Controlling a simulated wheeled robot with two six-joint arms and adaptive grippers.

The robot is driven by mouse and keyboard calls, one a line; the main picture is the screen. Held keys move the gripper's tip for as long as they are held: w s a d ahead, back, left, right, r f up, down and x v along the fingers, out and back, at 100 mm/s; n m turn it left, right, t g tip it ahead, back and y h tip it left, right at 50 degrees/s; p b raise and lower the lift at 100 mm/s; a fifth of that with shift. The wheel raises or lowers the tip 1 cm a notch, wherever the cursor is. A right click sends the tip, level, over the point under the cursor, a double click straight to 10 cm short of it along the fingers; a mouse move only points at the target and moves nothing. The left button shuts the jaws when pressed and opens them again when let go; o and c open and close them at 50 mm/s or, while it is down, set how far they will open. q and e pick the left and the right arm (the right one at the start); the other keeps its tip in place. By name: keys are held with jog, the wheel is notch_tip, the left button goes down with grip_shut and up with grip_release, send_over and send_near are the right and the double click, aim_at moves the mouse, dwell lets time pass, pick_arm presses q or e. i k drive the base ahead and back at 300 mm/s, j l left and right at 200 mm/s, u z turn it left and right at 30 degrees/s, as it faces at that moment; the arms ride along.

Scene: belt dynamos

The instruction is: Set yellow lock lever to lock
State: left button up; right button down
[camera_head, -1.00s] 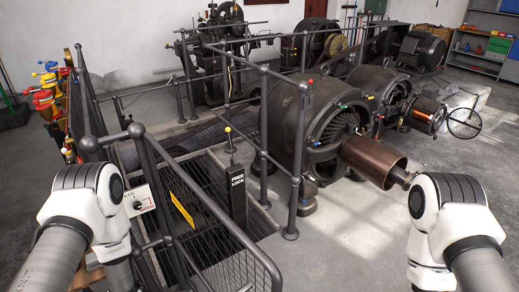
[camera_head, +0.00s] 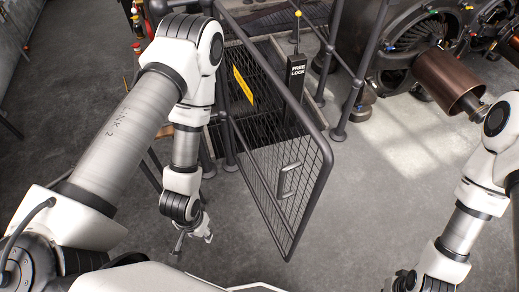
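The yellow-knobbed lock lever (camera_head: 297,20) stands upright on top of a dark post (camera_head: 295,90) in the head view. The post carries a label reading FREE above LOCK. The post is behind the mesh gate (camera_head: 285,165). My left gripper (camera_head: 193,244) hangs low at the near left of the gate, well apart from the lever; its fingers look spread and empty. My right gripper (camera_head: 403,282) is at the bottom edge, partly cut off, and its fingers are not clear. Neither gripper touches the lever.
Grey rails (camera_head: 348,105) stand right of the post. A copper-coloured drum (camera_head: 449,80) is at upper right. The floor right of the gate is clear.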

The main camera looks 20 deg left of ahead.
aim_at(297, 14)
jog(key=k+j+u, duration=0.15)
jog(key=k, duration=0.5)
jog(key=l+u, duration=0.1)
jog(key=u, duration=4.8)
jog(key=k+j, duration=0.15)
jog(key=k, duration=0.4)
jog(key=k+j, duration=0.15)
jog(key=k, duration=0.4)
jog(key=k+j, duration=0.15)
jog(key=k, duration=0.35)
jog(key=k+u, duration=0.35)
jog(key=k+j+u, duration=0.15)
jog(key=k+u, duration=0.2)
jog(key=k+j+u, duration=0.3)
jog(key=k, duration=0.15)
jog(key=k+l+u, duration=0.15)
jog(key=u, duration=0.3)
jog(key=k+l+u, duration=0.2)
jog(key=u, duration=0.25)
jog(key=k+u, duration=0.2)
jog(key=u, duration=0.2)
jog(key=k+u, duration=0.25)
jog(key=u, duration=0.2)
jog(key=k+u, duration=0.2)
jog(key=u, duration=0.25)
